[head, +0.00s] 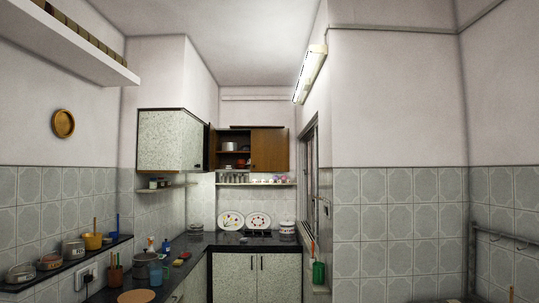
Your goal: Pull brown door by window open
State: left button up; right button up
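A brown wall cabinet stands on the back wall. Its right brown door (270,150), on the side nearer the window (309,172), looks flat and shut. The left half of the cabinet is open and shows inner shelves (234,152) with small pots and bowls. A narrow brown panel (212,148) at the left edge looks like the other door swung outward. No handle can be made out on the right door at this size. Neither of my grippers is in view.
A shelf (255,184) with steel tumblers runs below the cabinet. A dark counter (200,243) holds plates, jars and bottles. Speckled lower cabinets (256,277) stand under it. A speckled wall cabinet (170,140) juts out on the left; a tiled wall (395,230) stands on the right.

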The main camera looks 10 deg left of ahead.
aim_at(268, 147)
jog(key=i+j+u, duration=0.35)
jog(key=i, duration=0.8)
jog(key=i+u, duration=0.35)
jog(key=i, duration=4.1)
jog(key=i+j+z, duration=0.1)
jog(key=i+z, duration=0.2)
jog(key=i, duration=0.25)
jog(key=i+j+z, duration=0.35)
jog(key=i, duration=0.2)
jog(key=i+j+z, duration=0.3)
jog(key=i, duration=0.2)
